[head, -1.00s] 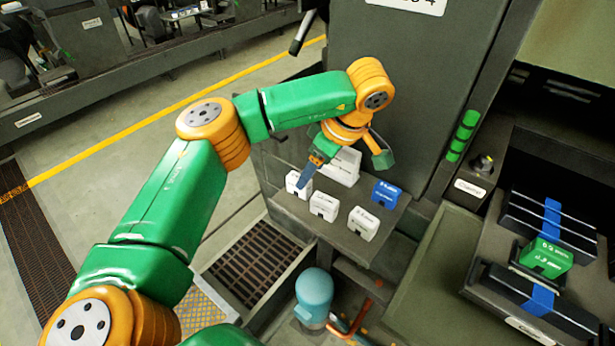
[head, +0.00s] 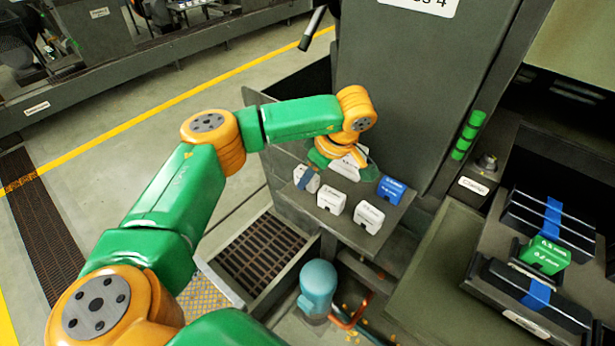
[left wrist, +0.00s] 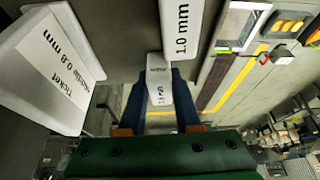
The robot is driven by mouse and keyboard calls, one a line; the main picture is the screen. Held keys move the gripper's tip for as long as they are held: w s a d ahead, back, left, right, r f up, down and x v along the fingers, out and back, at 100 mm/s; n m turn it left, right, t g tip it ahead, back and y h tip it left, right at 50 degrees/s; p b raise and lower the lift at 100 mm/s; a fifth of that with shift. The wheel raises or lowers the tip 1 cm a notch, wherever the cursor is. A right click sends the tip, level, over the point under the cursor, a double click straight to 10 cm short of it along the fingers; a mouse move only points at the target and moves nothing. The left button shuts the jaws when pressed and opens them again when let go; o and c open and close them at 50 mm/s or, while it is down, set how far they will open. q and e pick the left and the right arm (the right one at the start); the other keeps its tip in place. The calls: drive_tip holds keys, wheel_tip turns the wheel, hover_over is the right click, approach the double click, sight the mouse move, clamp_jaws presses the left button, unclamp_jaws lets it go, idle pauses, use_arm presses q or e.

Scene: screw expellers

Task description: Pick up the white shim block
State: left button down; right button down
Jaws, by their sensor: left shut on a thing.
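My left gripper (head: 305,180) is shut on a white shim block (head: 313,183) at the left end of a small grey shelf (head: 350,236). In the left wrist view its blue fingers (left wrist: 158,92) are on either side of the white block (left wrist: 158,80), whose small print I cannot read. I cannot tell whether the block is clear of the shelf. Two more white blocks, one in the middle (head: 331,201) and one at the front right (head: 369,217), stand on the shelf with a blue block (head: 391,190). My right gripper is not in view.
A block marked 1.0 mm (left wrist: 182,45) is close to the held one. A grey cabinet (head: 430,80) rises behind the shelf. A green block (head: 545,257) lies right.

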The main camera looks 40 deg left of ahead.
use_arm(q)
drive_tip(key=shift+r, duration=0.2)
wheel_tip(320, 180, up, 3)
drive_tip(key=shift+s+d+r+b, duration=0.1)
drive_tip(key=shift+d+r+b, duration=0.05)
drive_tip(key=shift+b, duration=0.7)
drive_tip(key=s+d+r, duration=0.6)
drive_tip(key=s+r, duration=0.3)
drive_tip(key=s, duration=0.3)
drive_tip(key=shift+r, duration=0.15)
drive_tip(key=shift+s+d, duration=0.1)
drive_tip(key=shift+d, duration=0.05)
